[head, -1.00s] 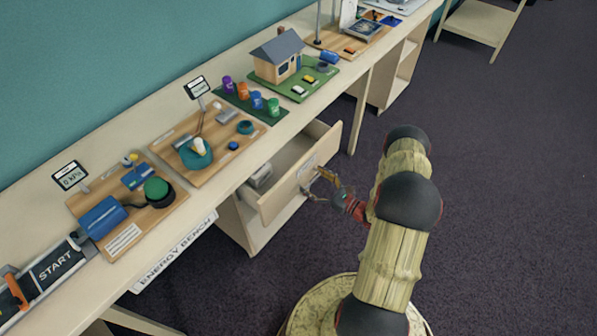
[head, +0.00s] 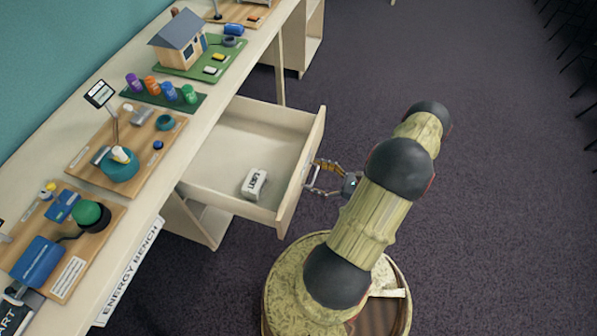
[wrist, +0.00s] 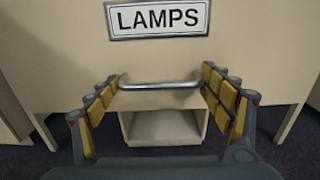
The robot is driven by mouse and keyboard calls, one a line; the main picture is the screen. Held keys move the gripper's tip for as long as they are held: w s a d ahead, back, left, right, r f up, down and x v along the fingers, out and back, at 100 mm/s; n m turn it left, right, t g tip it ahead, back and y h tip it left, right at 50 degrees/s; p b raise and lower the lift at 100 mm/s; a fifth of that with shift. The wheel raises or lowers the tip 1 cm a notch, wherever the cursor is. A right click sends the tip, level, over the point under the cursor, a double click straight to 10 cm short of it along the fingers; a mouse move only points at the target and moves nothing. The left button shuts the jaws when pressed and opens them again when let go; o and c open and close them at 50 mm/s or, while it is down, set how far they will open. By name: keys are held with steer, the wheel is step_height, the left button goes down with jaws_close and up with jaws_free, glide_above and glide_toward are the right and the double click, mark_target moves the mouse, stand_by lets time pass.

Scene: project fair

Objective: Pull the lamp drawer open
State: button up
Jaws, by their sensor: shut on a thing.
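The lamp drawer (head: 228,184) stands well out from under the bench in the head view. A white box with dark lettering (head: 254,184) lies inside it near the front. In the wrist view the drawer front (wrist: 60,60) bears a "LAMPS" label (wrist: 158,19) above a metal bar handle (wrist: 158,85). My gripper (head: 316,176) is at the outer face of the drawer front.
The bench top (head: 212,112) carries a model house (head: 182,42), coloured canisters and wooden demonstration boards. An open cabinet (wrist: 163,127) is below the drawer. Dark carpet (head: 480,180) to the right is clear near my arm.

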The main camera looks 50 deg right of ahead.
steer(key=shift+d+v, duration=0.25)
steer(key=shift+v, duration=1.55)
steer(key=shift+w+r, duration=0.1)
steer(key=shift+r, duration=0.05)
